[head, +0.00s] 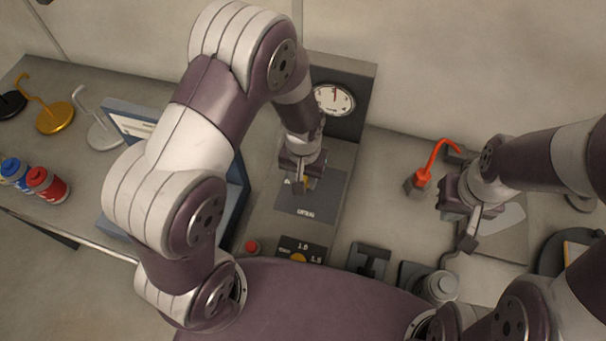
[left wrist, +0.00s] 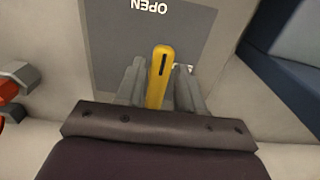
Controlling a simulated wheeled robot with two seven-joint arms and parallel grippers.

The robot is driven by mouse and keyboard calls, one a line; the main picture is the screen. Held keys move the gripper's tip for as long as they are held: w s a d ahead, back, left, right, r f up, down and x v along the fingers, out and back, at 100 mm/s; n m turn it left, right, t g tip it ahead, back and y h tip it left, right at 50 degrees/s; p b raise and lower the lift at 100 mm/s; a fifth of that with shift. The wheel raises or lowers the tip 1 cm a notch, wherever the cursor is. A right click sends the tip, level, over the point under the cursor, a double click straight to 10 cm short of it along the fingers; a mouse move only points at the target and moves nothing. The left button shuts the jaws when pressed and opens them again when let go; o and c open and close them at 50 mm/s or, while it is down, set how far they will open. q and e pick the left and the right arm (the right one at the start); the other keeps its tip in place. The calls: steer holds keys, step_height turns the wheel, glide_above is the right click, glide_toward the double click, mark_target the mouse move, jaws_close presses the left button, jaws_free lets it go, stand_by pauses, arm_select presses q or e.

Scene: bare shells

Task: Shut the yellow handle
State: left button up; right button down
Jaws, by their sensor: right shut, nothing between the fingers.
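The yellow handle (left wrist: 160,72) stands up between the two fingers of my left gripper (left wrist: 158,88) in the left wrist view. The fingers are close on both sides of it; whether they press on it cannot be told. In the head view the left gripper (head: 304,180) is over a dark grey plate (head: 312,200), with only a small bit of the yellow handle (head: 306,184) showing. The plate has lettering, read as OPEN in the left wrist view. My right gripper (head: 468,240) is shut and empty at the right, over the bench.
A gauge (head: 334,99) stands behind the plate. A red-orange bent handle (head: 436,160) is beside my right gripper. A red button (head: 252,247) and a dial panel (head: 302,250) lie in front. Bottles (head: 46,183) and hooks on round bases (head: 55,117) stand at left.

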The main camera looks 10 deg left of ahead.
arm_select(q)
steer(key=shift+w, duration=0.15)
steer(key=c, duration=0.5)
jaws_close()
steer(key=shift+m, duration=0.4)
steer(key=shift+a+r+m+p, duration=0.15)
steer(key=shift+m+p, duration=0.15)
steer(key=shift+m, duration=0.7)
steer(key=m, duration=0.4)
steer(key=shift+w+a+m, duration=0.1)
steer(key=shift+a+m, duration=0.2)
steer(key=m, duration=0.3)
steer(key=m+p, duration=0.1)
steer(key=m, duration=0.1)
steer(key=shift+w+a, duration=0.2)
steer(key=shift+w, duration=0.05)
steer(key=m, duration=0.5)
steer(key=shift+w+a, duration=0.1)
steer(key=shift+w, duration=0.3)
steer(key=shift+m, duration=0.4)
